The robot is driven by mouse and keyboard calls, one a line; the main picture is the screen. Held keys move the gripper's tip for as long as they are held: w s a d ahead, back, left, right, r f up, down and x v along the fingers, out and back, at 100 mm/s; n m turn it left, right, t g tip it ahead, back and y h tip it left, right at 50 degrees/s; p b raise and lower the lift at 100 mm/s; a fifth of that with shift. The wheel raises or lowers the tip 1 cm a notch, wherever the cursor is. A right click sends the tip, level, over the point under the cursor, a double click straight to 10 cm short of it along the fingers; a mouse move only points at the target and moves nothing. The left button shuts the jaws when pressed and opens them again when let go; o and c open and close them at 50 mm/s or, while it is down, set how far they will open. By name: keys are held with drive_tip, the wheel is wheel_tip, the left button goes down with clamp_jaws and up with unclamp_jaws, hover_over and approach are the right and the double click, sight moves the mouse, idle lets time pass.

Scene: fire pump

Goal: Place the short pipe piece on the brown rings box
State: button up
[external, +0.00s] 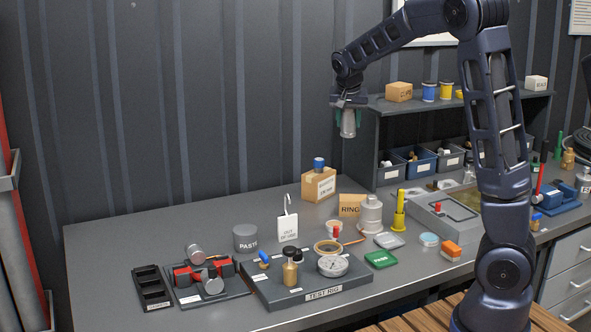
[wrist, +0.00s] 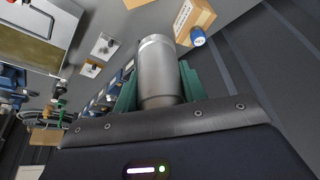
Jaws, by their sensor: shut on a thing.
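My gripper (external: 348,114) is shut on a short grey metal pipe piece (external: 348,126) and holds it high above the bench, in front of the shelf's left end. The wrist view shows the pipe piece (wrist: 158,72) between the green fingers of my gripper (wrist: 158,88). The brown rings box (external: 350,205) stands on the bench well below my gripper, its label reading "RING". A grey stepped metal part (external: 370,213) stands at its right and partly covers it. I cannot make out the rings box surely in the wrist view.
A larger cardboard box (external: 318,186) with a blue-topped item stands left of the rings box. A white padlock-shaped tag (external: 288,228), a test rig (external: 300,280) and a yellow stand (external: 398,213) are nearby. The shelf (external: 450,103) rises behind. The bench's back left is clear.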

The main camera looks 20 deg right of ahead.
drive_tip(key=s+d, duration=0.1)
drive_tip(key=d, duration=0.1)
hover_over(354, 195)
drive_tip(key=s+a, duration=0.1)
drive_tip(key=s, duration=0.1)
drive_tip(key=shift+m, duration=0.3)
wheel_tip(354, 195, down, 20)
drive_tip(key=shift+w+a+f, duration=0.1)
drive_tip(key=shift+a+f, duration=0.05)
drive_tip(key=shift+f, duration=0.15)
drive_tip(key=o, duration=1.2)
drive_tip(key=shift+c, duration=0.2)
drive_tip(key=v, duration=1.2)
drive_tip(key=s+d+r+n+y, duration=0.2)
drive_tip(key=s+r, duration=0.3)
drive_tip(key=s, duration=0.4)
drive_tip(key=s+d+r+n+y, duration=0.1)
drive_tip(key=s+d+r, duration=0.3)
drive_tip(key=s, duration=0.6)
drive_tip(key=s+a+r+n, duration=0.1)
drive_tip(key=s+n, duration=0.1)
drive_tip(key=s, duration=0.6)
drive_tip(key=s+a+r+n, duration=0.1)
drive_tip(key=s+r+n, duration=0.1)
drive_tip(key=s, duration=0.7)
drive_tip(key=shift+a+r+t, duration=0.2)
drive_tip(key=shift+r+t, duration=0.05)
drive_tip(key=shift+t, duration=0.15)
